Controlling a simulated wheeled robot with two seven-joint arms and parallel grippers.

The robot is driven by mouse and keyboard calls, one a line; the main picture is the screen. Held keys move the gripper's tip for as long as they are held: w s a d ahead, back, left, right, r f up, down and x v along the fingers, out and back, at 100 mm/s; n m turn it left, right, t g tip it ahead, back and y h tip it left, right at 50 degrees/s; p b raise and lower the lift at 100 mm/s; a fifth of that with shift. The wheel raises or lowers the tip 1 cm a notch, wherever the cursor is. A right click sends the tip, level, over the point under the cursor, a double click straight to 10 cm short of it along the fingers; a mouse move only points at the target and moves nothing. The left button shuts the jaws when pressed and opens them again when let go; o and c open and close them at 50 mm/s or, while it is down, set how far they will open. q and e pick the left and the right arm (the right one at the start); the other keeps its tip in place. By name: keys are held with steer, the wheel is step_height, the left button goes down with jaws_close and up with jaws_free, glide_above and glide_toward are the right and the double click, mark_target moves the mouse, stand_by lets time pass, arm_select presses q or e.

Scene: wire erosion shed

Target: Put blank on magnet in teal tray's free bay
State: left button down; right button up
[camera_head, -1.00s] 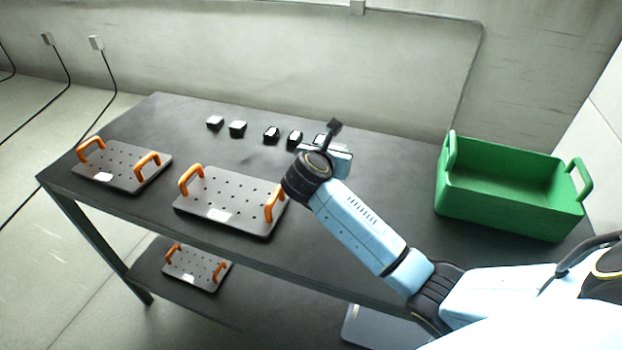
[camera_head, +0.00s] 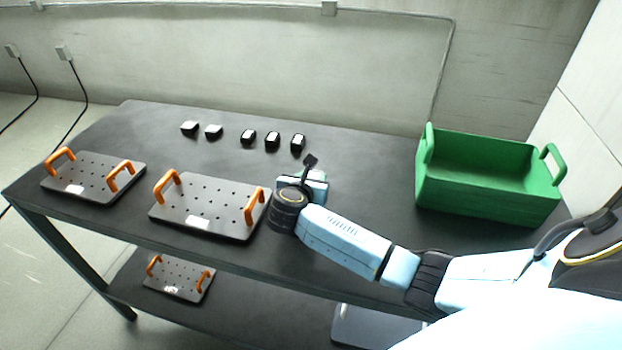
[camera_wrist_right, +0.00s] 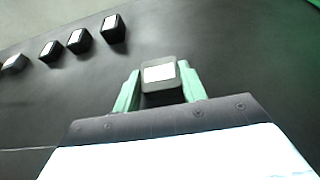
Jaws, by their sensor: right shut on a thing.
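My right gripper (camera_head: 316,182) is over the table, right of the middle perforated plate. In the right wrist view its pale green fingers (camera_wrist_right: 158,88) are shut on a black block with a white top face (camera_wrist_right: 160,76). In the head view the wrist hides this block. I cannot tell whether it touches the table. Several similar blocks stand in a row at the back, the nearest one (camera_head: 298,143) just behind my gripper; they also show in the right wrist view (camera_wrist_right: 113,28). I see no teal tray. My left gripper is not in view.
A green open crate (camera_head: 485,202) with two handles stands at the table's right end. Perforated plates with orange handles lie at the middle (camera_head: 205,222) and left (camera_head: 93,186) of the table, and another (camera_head: 178,279) on the lower shelf. The table's back left is clear.

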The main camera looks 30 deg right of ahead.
steer(key=o, duration=1.2)
steer(key=shift+f, duration=0.1)
